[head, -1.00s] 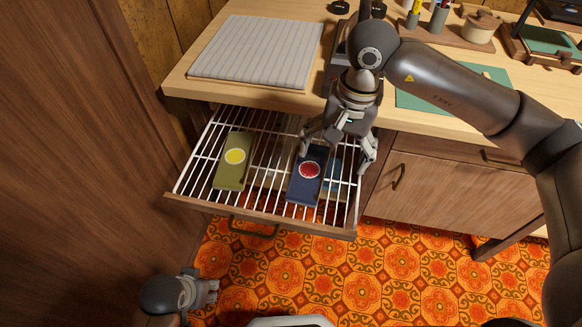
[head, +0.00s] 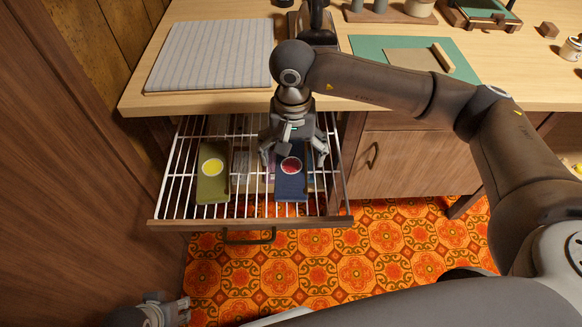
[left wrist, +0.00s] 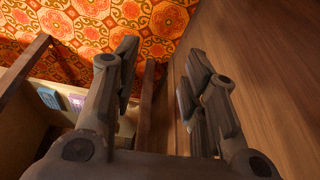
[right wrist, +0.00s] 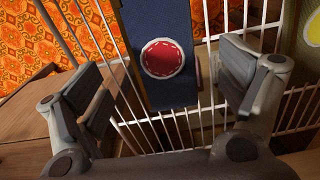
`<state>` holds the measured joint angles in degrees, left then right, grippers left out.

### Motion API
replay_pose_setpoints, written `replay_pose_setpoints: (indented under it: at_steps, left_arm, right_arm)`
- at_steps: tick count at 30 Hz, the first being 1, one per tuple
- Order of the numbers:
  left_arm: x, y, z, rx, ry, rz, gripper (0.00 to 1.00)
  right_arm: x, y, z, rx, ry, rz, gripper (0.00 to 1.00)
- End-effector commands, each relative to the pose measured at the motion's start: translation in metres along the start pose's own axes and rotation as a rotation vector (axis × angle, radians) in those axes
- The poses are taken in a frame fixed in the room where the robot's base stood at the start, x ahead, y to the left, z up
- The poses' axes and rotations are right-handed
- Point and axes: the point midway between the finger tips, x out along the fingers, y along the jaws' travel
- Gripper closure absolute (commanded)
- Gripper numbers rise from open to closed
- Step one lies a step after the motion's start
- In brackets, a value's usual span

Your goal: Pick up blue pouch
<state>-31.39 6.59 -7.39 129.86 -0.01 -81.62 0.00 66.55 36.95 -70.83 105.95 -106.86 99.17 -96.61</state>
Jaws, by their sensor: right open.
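The blue pouch (head: 291,186), dark blue with a red round patch, lies on the white wire rack of the open drawer. My right gripper (head: 293,158) is directly above its back part, with one finger on each side. In the right wrist view the pouch (right wrist: 170,85) shows between the two open fingers (right wrist: 168,90), apart from both. Part of the pouch is hidden under the gripper in the head view. My left gripper (head: 183,308) is low at the bottom left, away from the drawer. Its fingers (left wrist: 160,85) are apart and empty in the left wrist view.
An olive pouch (head: 213,186) with a yellow patch lies on the rack left of the blue one. The drawer front (head: 180,222) and tabletop edge (head: 200,104) bound the space. Paler items under the rack are partly hidden. A wooden panel (head: 70,190) stands at left.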

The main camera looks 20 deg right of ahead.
Motion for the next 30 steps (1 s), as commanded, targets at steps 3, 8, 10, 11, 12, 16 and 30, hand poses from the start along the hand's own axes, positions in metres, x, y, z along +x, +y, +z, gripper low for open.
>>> replay_pose_setpoints:
  at_steps: [3, 8, 10, 11, 12, 16, 30]
  left_arm:
    - [-0.006, 0.0, -0.001, -0.001, 0.006, -0.001, 0.6]
    - [-0.018, -0.001, -0.002, -0.001, 0.012, -0.002, 0.6]
    - [-0.02, -0.001, -0.002, -0.001, 0.013, -0.002, 0.6]
    - [-0.021, -0.001, -0.002, -0.001, 0.013, -0.002, 0.6]
    - [-0.021, -0.001, -0.002, -0.001, 0.013, -0.002, 0.6]
    - [-0.02, -0.001, -0.003, -0.001, 0.013, -0.003, 0.6]
    - [-0.019, -0.001, -0.002, -0.001, 0.01, -0.003, 0.6]
  right_arm:
    - [0.02, -0.002, 0.001, 0.0, -0.004, 0.002, 0.09]
    - [0.041, -0.002, 0.001, -0.001, -0.003, 0.001, 0.09]
    - [0.043, -0.002, 0.001, -0.001, -0.002, 0.001, 0.09]
    - [0.043, -0.002, 0.0, -0.001, -0.001, 0.001, 0.09]
    - [0.043, -0.002, 0.0, -0.001, -0.001, 0.001, 0.09]
    - [0.042, -0.002, 0.0, -0.001, -0.001, 0.0, 0.13]
    - [0.042, -0.002, 0.0, -0.001, -0.001, 0.0, 0.58]
